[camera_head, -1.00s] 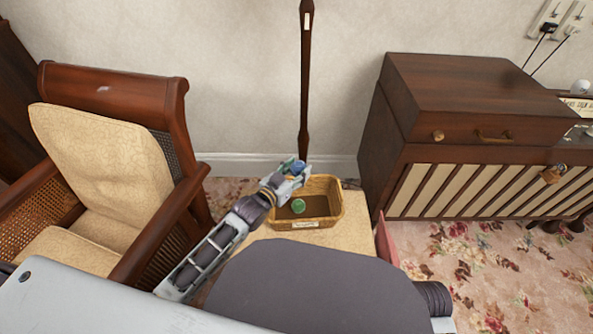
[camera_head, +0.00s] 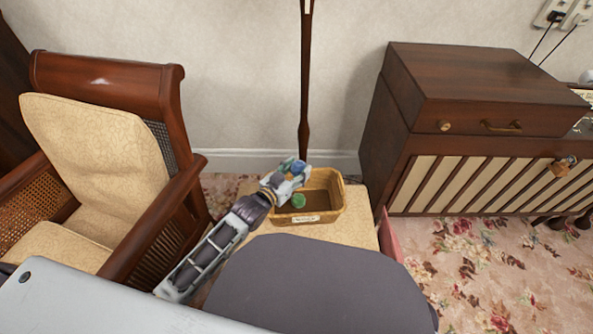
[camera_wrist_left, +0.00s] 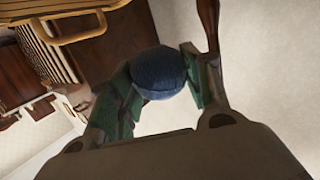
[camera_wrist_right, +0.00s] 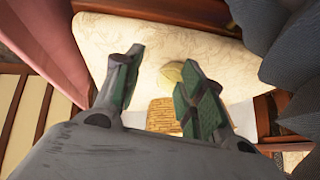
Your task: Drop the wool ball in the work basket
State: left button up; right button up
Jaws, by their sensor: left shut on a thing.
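A dark blue wool ball (camera_wrist_left: 158,72) sits between the fingers of my left gripper (camera_wrist_left: 160,82), which is shut on it. In the head view my left gripper (camera_head: 297,170) is over the left rear part of the tan work basket (camera_head: 333,209), and the ball there is small and partly hidden by the fingers. The basket has a pale label on its front and a round green thing (camera_head: 299,201) inside. My right gripper (camera_wrist_right: 162,82) is open and empty in the right wrist view.
The basket stands on a pale patterned top (camera_head: 345,232). A cane armchair (camera_head: 95,140) is on the left, a dark wooden cabinet (camera_head: 470,80) on the right, and a thin dark pole (camera_head: 305,90) behind. The right wrist view shows a yellowish round thing (camera_wrist_right: 172,73).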

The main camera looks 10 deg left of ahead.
pick_arm(q)
jog(key=shift+f, duration=0.3)
jog(key=o, duration=1.1)
jog(key=shift+c, duration=0.2)
jog(key=shift+s+a, duration=0.1)
jog(key=shift+s, duration=0.1)
jog(key=v, duration=1.1)
jog(key=shift+s, duration=0.25)
jog(key=shift+a, duration=0.15)
dwell(0.4)
jog(key=shift+f, duration=0.15)
